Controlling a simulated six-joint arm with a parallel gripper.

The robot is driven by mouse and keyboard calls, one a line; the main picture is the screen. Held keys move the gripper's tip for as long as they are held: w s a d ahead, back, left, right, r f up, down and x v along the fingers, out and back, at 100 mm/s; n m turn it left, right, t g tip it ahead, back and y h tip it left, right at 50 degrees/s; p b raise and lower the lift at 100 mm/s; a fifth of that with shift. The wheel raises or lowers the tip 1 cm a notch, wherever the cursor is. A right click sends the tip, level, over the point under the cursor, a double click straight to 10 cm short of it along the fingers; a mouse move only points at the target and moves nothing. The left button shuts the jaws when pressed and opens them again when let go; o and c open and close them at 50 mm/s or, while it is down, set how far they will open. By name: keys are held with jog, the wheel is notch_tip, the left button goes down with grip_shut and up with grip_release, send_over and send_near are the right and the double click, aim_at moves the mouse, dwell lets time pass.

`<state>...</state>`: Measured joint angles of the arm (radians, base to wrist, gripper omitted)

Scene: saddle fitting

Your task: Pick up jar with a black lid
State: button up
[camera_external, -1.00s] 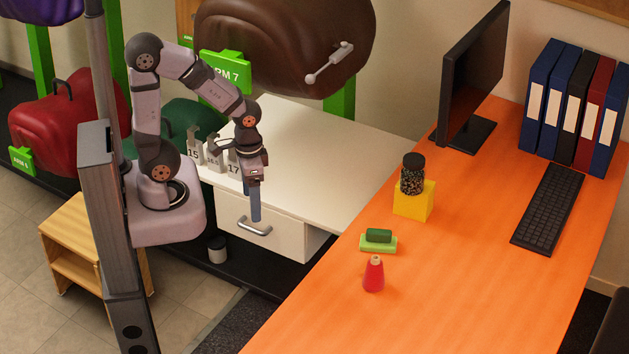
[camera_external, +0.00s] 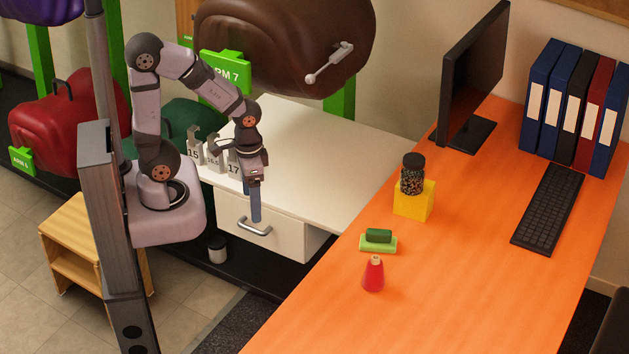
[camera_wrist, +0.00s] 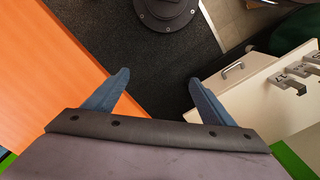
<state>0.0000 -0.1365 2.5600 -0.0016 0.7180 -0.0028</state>
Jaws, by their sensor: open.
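The jar with a black lid (camera_external: 412,175) is clear with dark speckled contents. It stands upright on or right against a yellow block (camera_external: 414,202) on the orange table. My gripper (camera_external: 256,205) points down in front of the white drawer cabinet, well to the left of the jar. In the wrist view my gripper (camera_wrist: 158,85) has its two blue fingers wide apart with nothing between them. The jar does not show in the wrist view.
A green block on a light green base (camera_external: 378,240) and a red bottle (camera_external: 373,273) stand nearer on the orange table (camera_external: 460,270). A monitor (camera_external: 473,80), keyboard (camera_external: 548,208) and binders (camera_external: 573,105) are farther back and right. The white cabinet top (camera_external: 320,150) is mostly clear.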

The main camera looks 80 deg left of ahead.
jog(key=m+t+h+b, duration=0.3)
jog(key=t+h, duration=0.1)
jog(key=t, duration=1.3)
send_near(413, 174)
jog(key=shift+w+a+f, duration=0.3)
jog(key=shift+w+a, duration=0.1)
jog(key=shift+w, duration=0.2)
jog(key=shift+w+a+f, duration=0.3)
jog(key=shift+w+a, duration=0.1)
jog(key=shift+w, duration=0.2)
jog(key=shift+w+a+f, duration=0.3)
jog(key=shift+w+a, duration=0.1)
jog(key=shift+w, duration=0.2)
jog(key=shift+w, duration=0.1)
jog(key=shift+p+x, duration=0.45)
jog(key=shift+x, duration=0.55)
jog(key=shift+w+r, duration=0.1)
jog(key=shift+w, duration=0.05)
